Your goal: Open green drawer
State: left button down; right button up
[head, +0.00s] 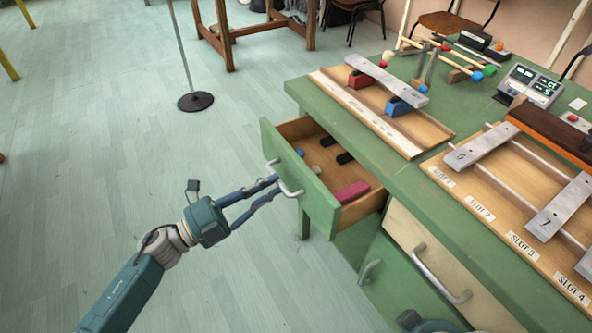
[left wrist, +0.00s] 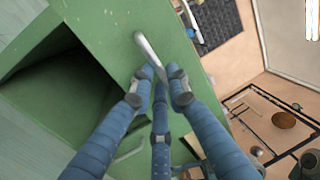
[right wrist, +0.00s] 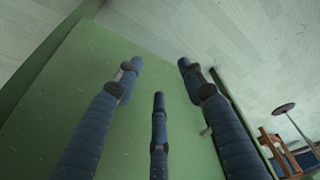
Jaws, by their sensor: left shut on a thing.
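The green drawer (head: 305,188) stands pulled out of the green cabinet in the head view, with its inside showing. Its pale metal handle (head: 288,190) is on the front panel. My left gripper (head: 275,184) is at this handle, its blue fingers shut on it. In the left wrist view the handle (left wrist: 150,55) runs between the fingertips of the left gripper (left wrist: 160,78). My right gripper (right wrist: 158,72) shows in the right wrist view with its fingers spread and nothing between them, facing a green surface. Only a bit of the right arm shows at the bottom of the head view.
Inside the drawer lie a pink block (head: 351,192), dark pieces (head: 328,142) and small balls. A cream drawer (head: 425,255) and a green door are to the right. The bench top (head: 330,98) holds bar trays and mallets. Open floor (head: 110,150) lies left, with a stand base (head: 195,101).

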pick_arm(q)
jog(key=r+v, duration=0.3)
jog(key=v, duration=1.3)
jog(key=shift+s+a+p, duration=0.25)
jog(key=shift+a+p, duration=0.15)
jog(key=shift+p, duration=0.05)
jog(key=shift+f, duration=0.15)
jog(key=c, duration=1.7)
grip_release()
jog(key=shift+o, duration=0.2)
jog(key=v, duration=1.2)
